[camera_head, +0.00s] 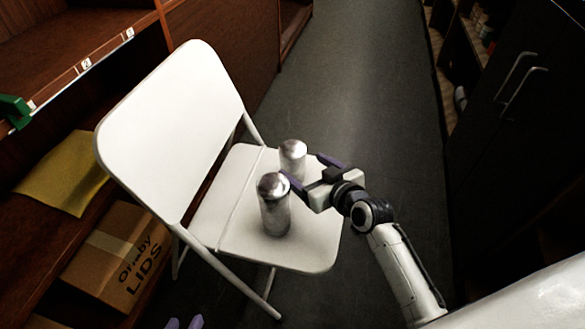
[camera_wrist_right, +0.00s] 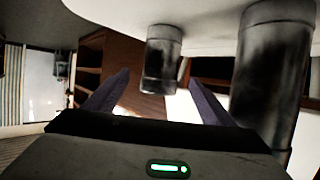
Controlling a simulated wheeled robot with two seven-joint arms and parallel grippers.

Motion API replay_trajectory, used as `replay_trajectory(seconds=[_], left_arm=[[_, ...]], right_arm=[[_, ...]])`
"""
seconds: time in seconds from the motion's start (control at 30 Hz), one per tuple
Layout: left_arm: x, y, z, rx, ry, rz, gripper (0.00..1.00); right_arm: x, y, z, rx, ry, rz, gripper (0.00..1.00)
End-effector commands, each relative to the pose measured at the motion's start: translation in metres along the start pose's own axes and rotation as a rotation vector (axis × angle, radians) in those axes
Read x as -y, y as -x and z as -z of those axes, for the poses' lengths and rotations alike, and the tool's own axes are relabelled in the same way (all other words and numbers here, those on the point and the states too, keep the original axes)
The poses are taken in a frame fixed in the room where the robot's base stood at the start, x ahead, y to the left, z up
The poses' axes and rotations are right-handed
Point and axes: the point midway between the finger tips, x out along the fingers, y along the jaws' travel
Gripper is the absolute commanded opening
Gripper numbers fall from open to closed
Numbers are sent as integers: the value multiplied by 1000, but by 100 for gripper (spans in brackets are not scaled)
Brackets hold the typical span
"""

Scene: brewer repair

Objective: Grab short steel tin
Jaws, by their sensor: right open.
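The short steel tin (camera_head: 292,160) stands upright on the far part of the white chair seat. It also shows in the right wrist view (camera_wrist_right: 162,55), upside down, in line with the gap between the fingers. A taller steel tin (camera_head: 274,208) stands nearer, and at the right of the wrist view (camera_wrist_right: 272,75). My right gripper (camera_head: 303,167) is open, with its purple fingers pointing at the short tin; the fingers (camera_wrist_right: 159,77) hold nothing. One finger passes close to the tall tin.
The white folding chair (camera_head: 170,115) has its backrest on the left of the tins. Wooden shelves with a cardboard box (camera_head: 118,258) and a yellow sheet (camera_head: 65,172) line the left. A dark cabinet (camera_head: 520,120) is on the right. The grey aisle floor (camera_head: 365,75) is clear.

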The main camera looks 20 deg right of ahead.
Motion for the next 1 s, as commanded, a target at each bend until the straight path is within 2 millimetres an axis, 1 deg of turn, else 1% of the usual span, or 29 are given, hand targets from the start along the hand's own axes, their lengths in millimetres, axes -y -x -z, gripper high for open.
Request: replay_trajectory(seconds=[0.03, 0.27, 0.43, 0.53, 0.63, 0.83, 0.87, 1.0], left_arm=[[0, -4, -2, 6, -4, -5, 31], [-3, -11, -5, 31, -12, -19, 31], [-8, -23, -9, 68, -29, -43, 31], [-10, -26, -10, 87, -36, -54, 31], [-11, -27, -11, 97, -40, -59, 31], [-12, -26, -10, 100, -41, -60, 31], [-12, -26, -10, 99, -41, -60, 31], [-12, -26, -10, 99, -41, -60, 31]], right_arm=[[0, -8, -2, -1, -2, -1, 77], [0, -27, -3, 1, -1, -1, 77], [2, -53, -6, -1, -2, 0, 77], [1, -65, -5, 0, -2, -1, 77], [1, -70, -5, 2, 0, -1, 77], [1, -71, -4, 2, 1, -2, 77], [1, -71, -4, 2, 0, -2, 75], [1, -70, -4, 2, 0, -1, 52]])
